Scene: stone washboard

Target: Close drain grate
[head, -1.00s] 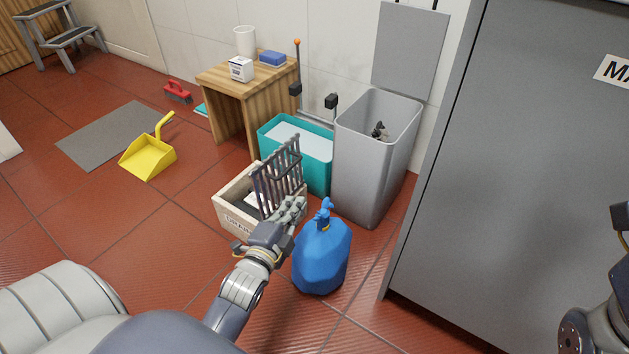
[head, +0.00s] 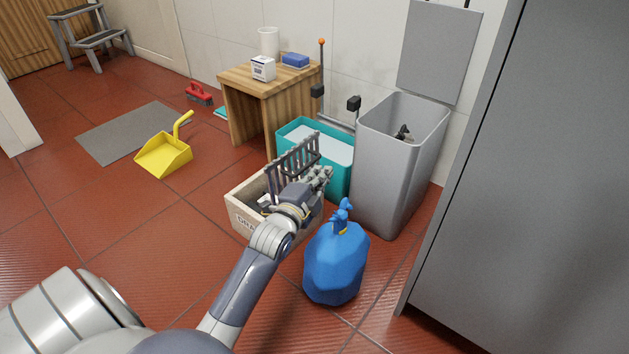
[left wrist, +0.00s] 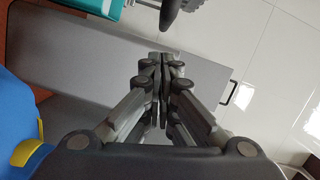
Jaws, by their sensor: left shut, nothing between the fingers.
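My left gripper (head: 326,174) is at the right end of the grate, over the box's right side. It is shut and empty, and the left wrist view shows its fingers together (left wrist: 163,95). I cannot tell whether it touches the grate. My arm hides part of the box and of the grate's lower edge. My right gripper is not in view.
A blue tied bag (head: 337,268) stands right of the box. A teal tub (head: 342,183) and a grey bin (head: 383,195) with its lid up stand behind. A wooden stool (head: 240,83), a yellow dustpan (head: 163,158) and a grey cabinet (head: 500,220) are around.

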